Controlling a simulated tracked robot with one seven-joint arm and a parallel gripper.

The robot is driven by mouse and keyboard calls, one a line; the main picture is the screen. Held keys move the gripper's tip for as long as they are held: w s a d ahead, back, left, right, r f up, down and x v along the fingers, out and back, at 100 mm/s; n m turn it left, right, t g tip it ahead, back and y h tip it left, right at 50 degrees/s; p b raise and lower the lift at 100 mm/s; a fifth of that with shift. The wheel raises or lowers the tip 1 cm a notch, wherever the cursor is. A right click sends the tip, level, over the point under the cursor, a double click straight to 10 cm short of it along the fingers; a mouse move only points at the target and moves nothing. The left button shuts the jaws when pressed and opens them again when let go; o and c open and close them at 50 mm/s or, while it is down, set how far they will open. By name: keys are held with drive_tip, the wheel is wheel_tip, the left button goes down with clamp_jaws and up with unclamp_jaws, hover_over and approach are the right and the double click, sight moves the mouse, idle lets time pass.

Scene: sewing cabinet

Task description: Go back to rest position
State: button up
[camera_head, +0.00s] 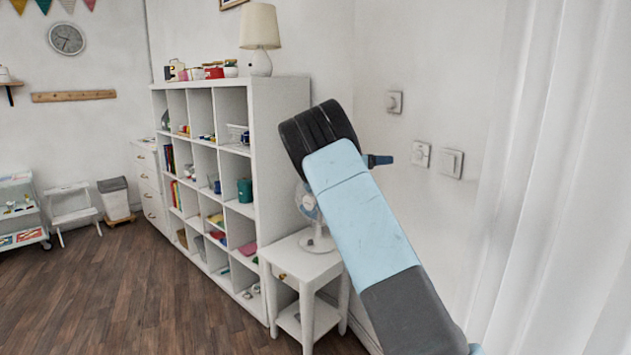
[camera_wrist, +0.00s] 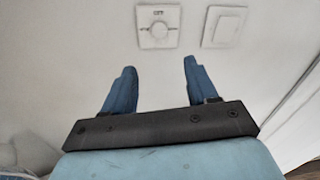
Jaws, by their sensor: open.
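My gripper (camera_wrist: 160,72) is open in the wrist view, its two blue fingers apart with nothing between them. They point toward the white wall, just below a dial plate (camera_wrist: 158,28) in the picture. A rocker switch plate (camera_wrist: 224,26) is to the right of the dial. In the head view my arm reaches up from the lower right, and a blue fingertip (camera_head: 379,160) shows left of the dial plate (camera_head: 421,154) and switch plate (camera_head: 451,163). The rest of my gripper is hidden behind my arm there. I cannot tell the exact gap to the wall.
Another wall switch (camera_head: 394,102) is higher up. A white cubby shelf (camera_head: 282,130) with a lamp (camera_head: 260,35) on top stands left of my arm. A small white side table (camera_head: 290,262) holds a fan (camera_head: 308,205). A curtain (camera_head: 560,180) hangs at right.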

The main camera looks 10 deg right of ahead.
drive_tip(key=s+d+r+m+g+y, duration=0.1)
drive_tip(key=s+m+y, duration=0.35)
drive_tip(key=s, duration=0.65)
drive_tip(key=s+d+r+m+g+y, duration=0.15)
drive_tip(key=s+m+y, duration=0.35)
drive_tip(key=s, duration=0.6)
drive_tip(key=s+a+f+m+t+y, duration=0.1)
drive_tip(key=s+a+m, duration=0.3)
drive_tip(key=s, duration=0.7)
drive_tip(key=s+a+m+t+y, duration=0.2)
drive_tip(key=s+a+m+y, duration=0.2)
drive_tip(key=s+a, duration=0.4)
drive_tip(key=s+a+f+m+t+y, duration=0.1)
drive_tip(key=s+a+m+y, duration=0.2)
drive_tip(key=s, duration=1.2)
drive_tip(key=a+m, duration=0.2)
drive_tip(key=a, duration=0.1)
drive_tip(key=shift+s+f+t, duration=0.35)
drive_tip(key=shift+s, duration=0.05)
